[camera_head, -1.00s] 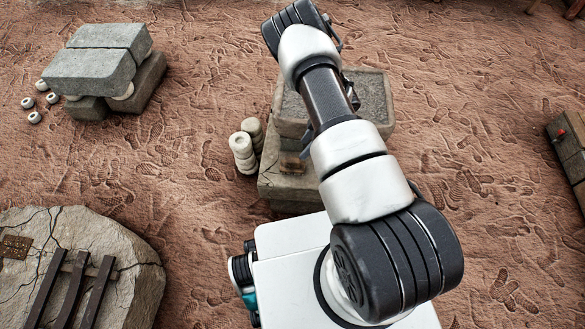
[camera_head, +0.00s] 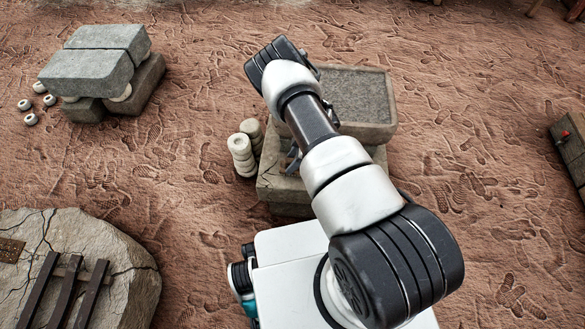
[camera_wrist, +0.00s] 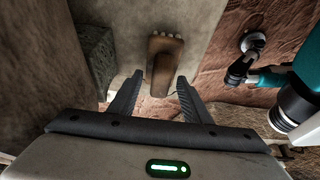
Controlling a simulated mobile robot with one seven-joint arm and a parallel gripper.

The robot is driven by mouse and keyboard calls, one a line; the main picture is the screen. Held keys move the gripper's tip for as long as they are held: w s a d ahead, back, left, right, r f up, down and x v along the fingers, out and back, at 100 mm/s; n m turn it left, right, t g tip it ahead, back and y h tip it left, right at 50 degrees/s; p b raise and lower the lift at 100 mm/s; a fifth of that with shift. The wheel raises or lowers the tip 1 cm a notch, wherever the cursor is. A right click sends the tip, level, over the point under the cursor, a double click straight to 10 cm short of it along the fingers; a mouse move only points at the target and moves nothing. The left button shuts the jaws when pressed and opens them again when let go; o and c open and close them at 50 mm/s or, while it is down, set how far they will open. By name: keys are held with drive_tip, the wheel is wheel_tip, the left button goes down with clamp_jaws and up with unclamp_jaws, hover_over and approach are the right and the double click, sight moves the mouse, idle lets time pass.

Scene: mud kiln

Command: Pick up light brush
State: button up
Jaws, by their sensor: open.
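In the wrist view a brown brush (camera_wrist: 162,72) with a row of paler bristles lies on a pale stone surface (camera_wrist: 200,25). My gripper (camera_wrist: 159,76) is open, with a finger on either side of the brush's lower part. The brush shows between the fingers, and I see no finger touching it. In the head view part of my gripper (camera_head: 292,160) shows beside my arm, over the low stone block (camera_head: 290,193). The brush is hidden there.
A stone basin (camera_head: 385,132) stands at the back of the block. Stacked pale discs (camera_head: 241,155) stand left of it. A cracked boulder (camera_head: 135,270) with dark bars is lower left, grey slabs (camera_head: 85,72) upper left.

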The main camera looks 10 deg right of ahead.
sight(292, 160)
clamp_jaws()
wheel_tip(292, 160, up, 18)
drive_tip(key=p, duration=0.5)
drive_tip(key=shift+p, duration=0.35)
